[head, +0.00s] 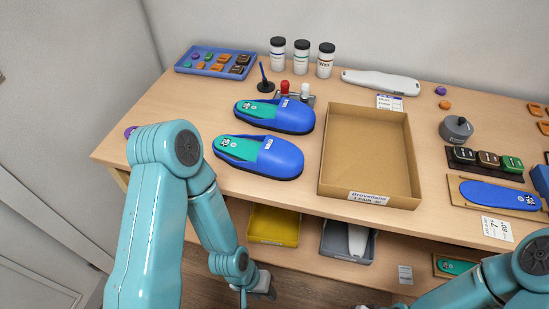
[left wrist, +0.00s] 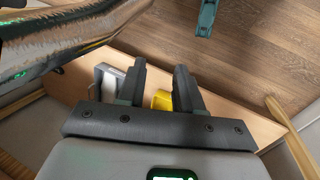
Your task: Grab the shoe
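Two blue clogs with teal insoles lie side by side on the wooden table in the head view. The rear shoe (head: 290,117) and the front shoe (head: 280,159) both point right, and each has a small white label. My left gripper (head: 264,287) is low in front of the table, below the tabletop and well apart from both shoes. In the left wrist view, its two dark fingers (left wrist: 160,70) are spread with nothing gripped between them. My right arm comes in at the lower right of the head view; its gripper is too cut off to judge.
An empty cardboard box (head: 371,118) stands right of the shoes. Behind them are red and white levers (head: 284,88), bottles (head: 302,57) and a blue tray (head: 190,71). A yellow bin (head: 272,242) and a grey bin (head: 336,255) sit on the lower shelf.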

